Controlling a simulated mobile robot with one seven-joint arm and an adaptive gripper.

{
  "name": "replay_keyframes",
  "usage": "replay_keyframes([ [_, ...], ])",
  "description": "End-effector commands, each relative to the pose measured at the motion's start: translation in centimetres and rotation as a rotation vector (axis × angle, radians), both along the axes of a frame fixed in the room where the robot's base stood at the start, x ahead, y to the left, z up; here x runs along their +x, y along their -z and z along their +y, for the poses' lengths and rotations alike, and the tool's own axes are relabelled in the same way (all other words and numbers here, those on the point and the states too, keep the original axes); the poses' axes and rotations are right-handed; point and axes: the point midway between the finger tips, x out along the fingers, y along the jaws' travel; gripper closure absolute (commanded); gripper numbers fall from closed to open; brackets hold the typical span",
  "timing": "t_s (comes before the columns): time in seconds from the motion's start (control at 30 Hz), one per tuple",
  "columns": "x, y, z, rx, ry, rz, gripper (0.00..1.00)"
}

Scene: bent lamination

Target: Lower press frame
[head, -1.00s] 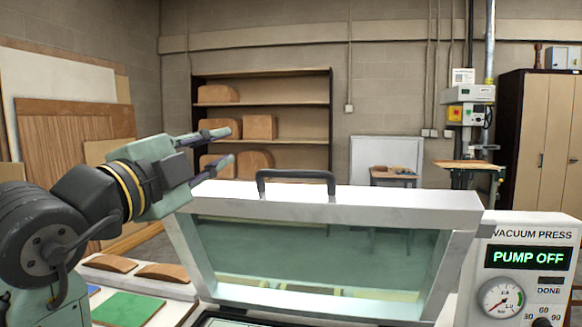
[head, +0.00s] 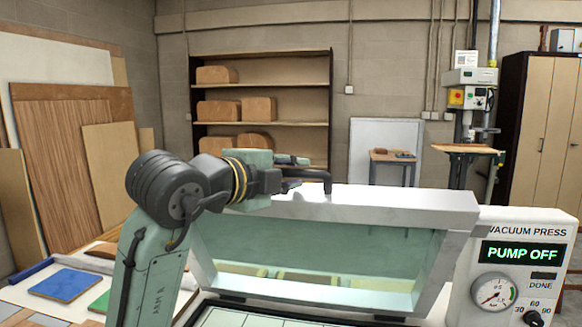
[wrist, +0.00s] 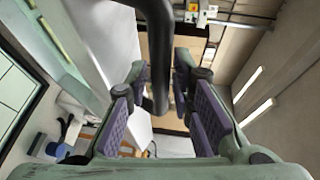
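The press frame (head: 400,200) is a pale frame with a translucent green sheet. It stands raised and tilted above the press bed (head: 235,316). Its dark handle (head: 326,177) is on the top bar, and my arm hides the handle's left part. My gripper (head: 298,171) is at this left part. In the wrist view, the handle (wrist: 158,45) runs as a dark bar between the two purple-padded fingers of my gripper (wrist: 160,88). The fingers are apart, with visible gaps beside the bar, so they do not grip it.
The vacuum press control box (head: 520,265) stands right of the frame and reads PUMP OFF. A blue sheet (head: 65,282) and a green sheet (head: 100,301) lie on the table at left. Boards lean on the left wall. A shelf (head: 262,95) stands behind.

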Motion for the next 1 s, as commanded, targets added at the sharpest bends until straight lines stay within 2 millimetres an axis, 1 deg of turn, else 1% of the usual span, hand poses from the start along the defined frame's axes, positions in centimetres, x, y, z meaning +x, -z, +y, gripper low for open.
replay_keyframes([
  [0.3,0.27,0.08,-0.13,0.000,-0.001,-0.001,0.79],
  [0.63,0.25,0.07,-0.12,0.000,-0.001,0.000,1.00],
  [1.0,0.24,0.07,-0.11,0.000,-0.001,0.000,1.00],
])
